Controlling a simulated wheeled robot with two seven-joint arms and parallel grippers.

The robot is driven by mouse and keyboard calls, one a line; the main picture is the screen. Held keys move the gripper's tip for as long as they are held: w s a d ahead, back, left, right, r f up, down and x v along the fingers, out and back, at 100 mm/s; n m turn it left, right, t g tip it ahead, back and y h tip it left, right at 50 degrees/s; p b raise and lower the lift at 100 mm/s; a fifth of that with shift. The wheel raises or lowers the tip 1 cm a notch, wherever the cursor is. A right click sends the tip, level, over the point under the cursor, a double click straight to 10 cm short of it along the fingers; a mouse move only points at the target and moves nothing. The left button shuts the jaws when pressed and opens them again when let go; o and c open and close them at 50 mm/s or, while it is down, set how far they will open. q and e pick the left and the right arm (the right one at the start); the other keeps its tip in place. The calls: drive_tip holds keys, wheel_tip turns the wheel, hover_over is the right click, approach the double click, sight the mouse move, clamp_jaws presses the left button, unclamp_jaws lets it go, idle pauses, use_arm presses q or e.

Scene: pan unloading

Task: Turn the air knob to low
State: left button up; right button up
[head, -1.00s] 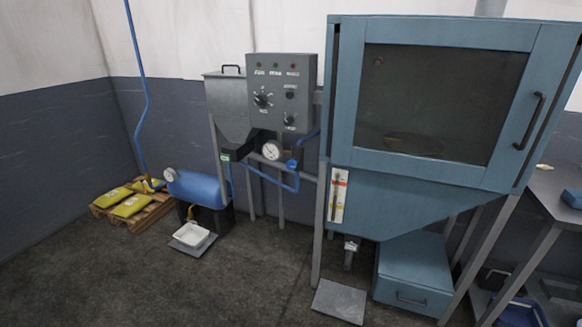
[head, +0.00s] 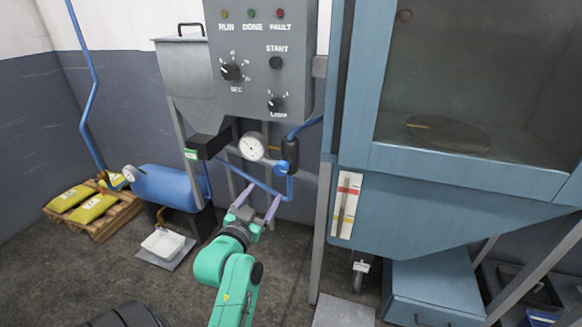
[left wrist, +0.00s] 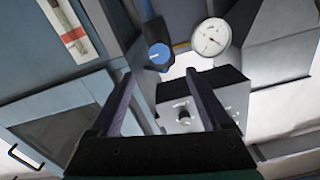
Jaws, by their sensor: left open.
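The air knob is a small blue knob (head: 281,168) on the dark regulator below the control box, right of the round white gauge (head: 252,146). In the left wrist view the blue knob (left wrist: 158,56) shows a pale mark on its face, and the gauge (left wrist: 210,37) is beside it. My left gripper (head: 263,193) is open and empty, just below and left of the knob in the head view. In the left wrist view the knob appears between and beyond the spread fingertips (left wrist: 160,77), apart from them. My right gripper is not in view.
The grey control box (head: 262,55) with dials and lamps is above the knob. The blue cabinet (head: 390,195) stands close on the right. Blue pipe (head: 245,174) runs below the gauge. A blue tank (head: 168,187) and a pallet with yellow bags (head: 90,208) are at left.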

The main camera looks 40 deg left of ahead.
sight(280, 171)
use_arm(q)
drive_tip(key=p+x, duration=0.1)
drive_tip(key=x, duration=1.1)
drive_tip(key=shift+r, duration=0.1)
drive_tip(key=shift+w+a, duration=0.1)
drive_tip(key=shift+w, duration=0.25)
drive_tip(key=shift+w+a, duration=0.1)
drive_tip(key=shift+w, duration=0.1)
clamp_jaws()
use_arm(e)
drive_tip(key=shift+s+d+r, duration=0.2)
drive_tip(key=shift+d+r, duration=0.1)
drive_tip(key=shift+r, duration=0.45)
